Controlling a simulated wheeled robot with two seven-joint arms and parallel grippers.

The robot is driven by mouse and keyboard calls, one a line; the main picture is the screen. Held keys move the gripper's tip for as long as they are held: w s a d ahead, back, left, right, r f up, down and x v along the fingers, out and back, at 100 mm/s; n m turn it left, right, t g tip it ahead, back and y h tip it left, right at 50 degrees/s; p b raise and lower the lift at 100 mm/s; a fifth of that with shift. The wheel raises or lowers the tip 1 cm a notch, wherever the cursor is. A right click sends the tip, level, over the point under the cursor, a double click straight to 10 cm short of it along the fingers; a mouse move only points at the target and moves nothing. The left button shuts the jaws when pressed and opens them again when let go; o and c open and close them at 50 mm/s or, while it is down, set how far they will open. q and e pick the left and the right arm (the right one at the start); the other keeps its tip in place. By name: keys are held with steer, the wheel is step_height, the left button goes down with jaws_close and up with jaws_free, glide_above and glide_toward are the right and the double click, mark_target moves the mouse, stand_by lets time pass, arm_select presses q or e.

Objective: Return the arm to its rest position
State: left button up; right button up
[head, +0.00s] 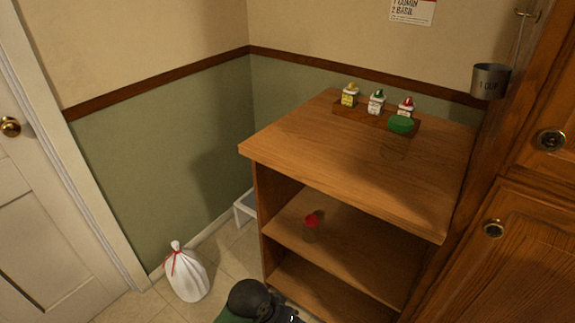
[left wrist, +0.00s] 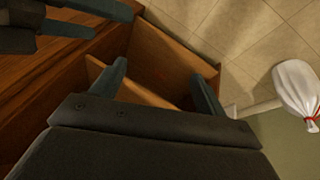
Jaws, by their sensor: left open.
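My left gripper (left wrist: 160,84) is open in the left wrist view, its two teal fingers apart with nothing between them. Behind the fingers is the wooden shelf unit (left wrist: 150,50). What looks like my right gripper (left wrist: 90,18) is at the upper left of that view, its two teal fingers apart and empty. In the head view a dark rounded part of my arm (head: 250,297) shows at the bottom edge, in front of the shelf unit (head: 330,165). No gripper fingers can be made out there.
A white tied bag (head: 187,275) is on the floor, left. Cabinets (head: 500,240) are right.

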arm_select(q)
steer(key=s+a+r+n+y+p, duration=0.1)
steer(key=s+a+p, duration=0.4)
steer(key=s+a, duration=0.8)
steer(key=shift+s+a+r+n+y+p, duration=0.2)
steer(key=shift+s+r+n+y+p, duration=0.2)
steer(key=shift+s+r+y, duration=0.35)
arm_select(e)
steer(key=s+d+r+g+h, duration=0.1)
steer(key=s+d+r+g, duration=0.2)
steer(key=s+r, duration=0.3)
steer(key=s+g, duration=0.1)
steer(key=s, duration=0.1)
steer(key=shift+s+d+r+g, duration=0.2)
steer(key=shift+s+r+g, duration=0.15)
steer(key=shift+r+g, duration=0.05)
